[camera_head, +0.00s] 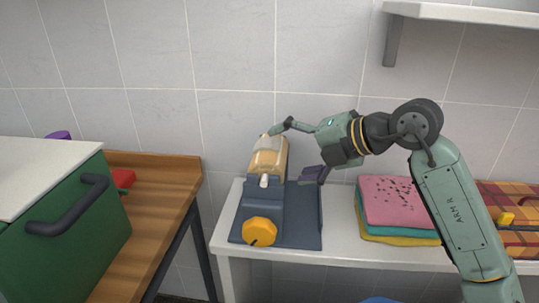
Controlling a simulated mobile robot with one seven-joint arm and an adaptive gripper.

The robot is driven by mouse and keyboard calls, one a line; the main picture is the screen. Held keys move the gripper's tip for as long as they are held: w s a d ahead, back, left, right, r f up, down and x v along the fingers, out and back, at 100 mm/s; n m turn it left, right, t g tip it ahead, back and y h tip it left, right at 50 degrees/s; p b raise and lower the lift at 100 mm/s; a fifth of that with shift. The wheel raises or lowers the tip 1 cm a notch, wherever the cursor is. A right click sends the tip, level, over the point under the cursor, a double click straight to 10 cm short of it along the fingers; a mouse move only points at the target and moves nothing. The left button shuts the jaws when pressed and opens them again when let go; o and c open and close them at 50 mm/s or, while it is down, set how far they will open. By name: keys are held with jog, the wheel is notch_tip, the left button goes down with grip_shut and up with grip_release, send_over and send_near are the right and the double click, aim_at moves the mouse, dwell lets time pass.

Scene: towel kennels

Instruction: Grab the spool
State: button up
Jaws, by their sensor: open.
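A tan, rounded piece (269,157) with a pale, glossy top sits upright at the back of a dark blue device (262,198); it may be the spool, but its shape is not clear enough to be sure. The device stands on a dark blue mat (305,217) on the white table. My gripper (288,155) is open and comes in from the right. Its upper finger reaches to the top of the tan piece, and its lower finger is to the right of the piece. I cannot tell whether either finger touches it.
A yellow-orange knob (259,232) is at the device's front. Folded pink and yellow towels (388,203) lie to the right on the white table (345,255). A wooden table (160,200) with a green box (65,235) is at left. A wall shelf (460,13) hangs above right.

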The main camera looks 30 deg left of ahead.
aim_at(281, 153)
jog(key=p+x, duration=0.1)
jog(key=x, duration=0.1)
jog(key=p+x, duration=0.1)
jog(key=x, duration=0.2)
jog(key=shift+a+r, duration=0.15)
jog(key=shift+r, duration=0.25)
jog(key=shift+a+f, duration=0.35)
jog(key=shift+f, duration=0.05)
jog(key=shift+c, duration=0.6)
jog(key=c, duration=1.2)
